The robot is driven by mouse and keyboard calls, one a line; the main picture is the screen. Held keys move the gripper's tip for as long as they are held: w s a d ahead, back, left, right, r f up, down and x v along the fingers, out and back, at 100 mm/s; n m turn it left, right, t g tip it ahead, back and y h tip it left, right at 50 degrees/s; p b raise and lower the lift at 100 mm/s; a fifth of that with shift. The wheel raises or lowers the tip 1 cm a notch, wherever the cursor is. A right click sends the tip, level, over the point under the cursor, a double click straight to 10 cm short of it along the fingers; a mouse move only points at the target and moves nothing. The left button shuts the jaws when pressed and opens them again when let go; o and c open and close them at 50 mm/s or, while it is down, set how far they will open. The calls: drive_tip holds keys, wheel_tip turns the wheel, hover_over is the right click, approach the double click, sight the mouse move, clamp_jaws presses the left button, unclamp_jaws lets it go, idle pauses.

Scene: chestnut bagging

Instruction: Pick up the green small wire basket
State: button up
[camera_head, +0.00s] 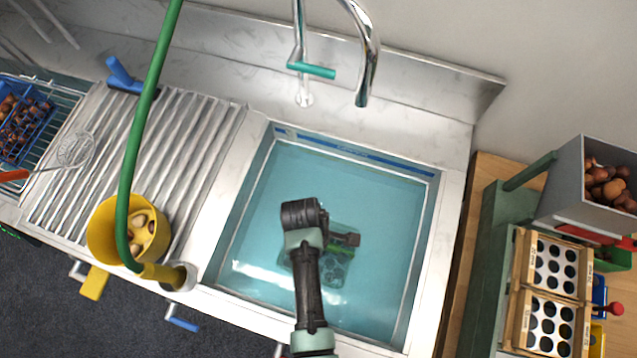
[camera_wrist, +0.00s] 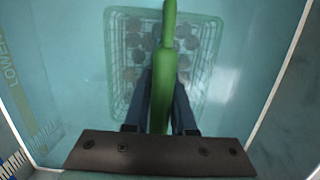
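The green small wire basket (camera_head: 336,272) sits in the water of the sink. In the wrist view its mesh (camera_wrist: 205,62) is seen through the water, with several dim brown round things inside. Its thick green handle (camera_wrist: 163,85) rises toward my palm. My gripper (camera_head: 346,240) is over the basket in the sink. In the wrist view the two dark fingers (camera_wrist: 163,95) lie close along both sides of the handle and look shut on it. The fingertips are partly hidden by the handle. I cannot tell whether the basket touches the sink floor.
The sink rim (camera_head: 452,215) surrounds the basket. A chrome tap (camera_head: 368,60) arches behind it. A green hose (camera_head: 138,140) runs down the left, past a yellow bucket (camera_head: 98,240). A ribbed drainboard (camera_head: 190,130) lies left; a grey bin (camera_head: 565,195) and wooden racks (camera_head: 520,290) stand right.

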clamp_jaws()
drive_tip(key=shift+r, duration=0.1)
idle(0.9)
